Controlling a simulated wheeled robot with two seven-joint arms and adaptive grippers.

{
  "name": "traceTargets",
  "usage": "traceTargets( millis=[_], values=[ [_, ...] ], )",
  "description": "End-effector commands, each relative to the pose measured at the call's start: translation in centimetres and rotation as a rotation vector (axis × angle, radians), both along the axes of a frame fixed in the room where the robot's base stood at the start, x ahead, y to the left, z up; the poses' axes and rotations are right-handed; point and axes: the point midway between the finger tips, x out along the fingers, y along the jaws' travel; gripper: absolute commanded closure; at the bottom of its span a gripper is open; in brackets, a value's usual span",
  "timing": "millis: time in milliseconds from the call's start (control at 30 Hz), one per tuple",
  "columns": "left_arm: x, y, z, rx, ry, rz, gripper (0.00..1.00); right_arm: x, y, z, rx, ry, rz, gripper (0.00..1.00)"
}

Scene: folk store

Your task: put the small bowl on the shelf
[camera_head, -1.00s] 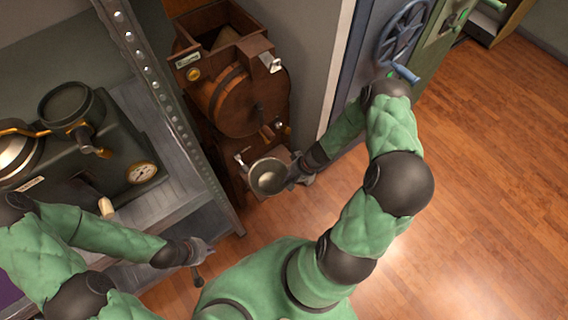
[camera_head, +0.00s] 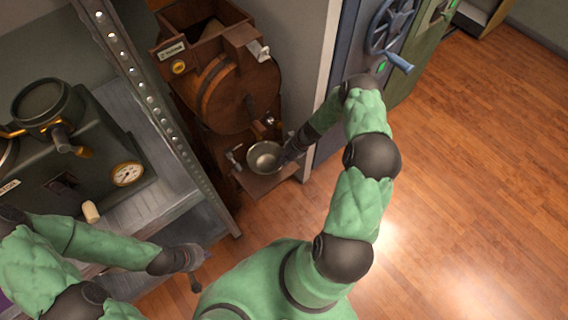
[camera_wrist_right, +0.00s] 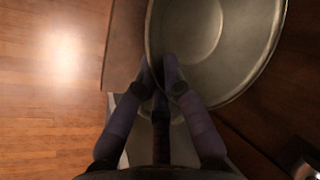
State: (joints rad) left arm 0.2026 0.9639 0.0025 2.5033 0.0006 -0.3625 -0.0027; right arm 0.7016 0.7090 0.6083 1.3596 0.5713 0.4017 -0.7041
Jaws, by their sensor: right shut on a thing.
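The small bowl (camera_head: 265,157) is a round grey metal bowl at the front of the wooden machine, above its low wooden ledge. My right gripper (camera_head: 290,155) is shut on the bowl's right rim. In the right wrist view the bowl (camera_wrist_right: 225,40) fills the upper right, with the fingertips of my right gripper (camera_wrist_right: 168,75) pinching its near wall. Whether the bowl touches the ledge I cannot tell. The grey metal shelf (camera_head: 165,200) stands at the left. My left gripper (camera_head: 194,262) hangs in front of the shelf; its fingers are too small to read.
A dark green machine with a gauge (camera_head: 128,173) takes up much of the shelf. The perforated shelf post (camera_head: 150,100) stands between shelf and wooden machine (camera_head: 225,90). A blue handwheel (camera_head: 390,25) is on a door at top right. The wooden floor (camera_head: 470,180) at right is clear.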

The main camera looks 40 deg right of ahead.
Motion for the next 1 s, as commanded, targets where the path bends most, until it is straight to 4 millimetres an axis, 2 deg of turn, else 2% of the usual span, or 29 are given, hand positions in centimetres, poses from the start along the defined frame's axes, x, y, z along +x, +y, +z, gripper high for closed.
traceTargets(
  millis=[233,633,667,700,733,1000],
  values=[
    [0.0,0.0,-1.5,0.000,0.000,0.000,1.00,0.2,-0.1,-3.3,0.001,0.002,-0.001,1.00],
    [0.0,0.0,-1.4,0.000,0.000,0.000,1.00,0.2,-0.1,-3.6,0.001,0.001,0.000,1.00],
    [0.0,0.0,-1.4,0.000,0.000,0.000,1.00,0.2,-0.1,-3.6,0.001,0.001,0.000,0.84],
    [0.0,0.0,-1.4,0.000,0.000,0.000,1.00,0.2,-0.1,-3.6,0.001,0.001,0.000,0.73],
    [0.0,0.0,-1.4,0.000,0.000,0.000,1.00,0.2,-0.1,-3.6,0.001,0.001,0.000,0.66],
    [0.0,0.0,-1.4,0.000,0.000,0.000,1.00,0.2,-0.1,-3.6,0.001,0.001,0.000,0.66]
  ],
)
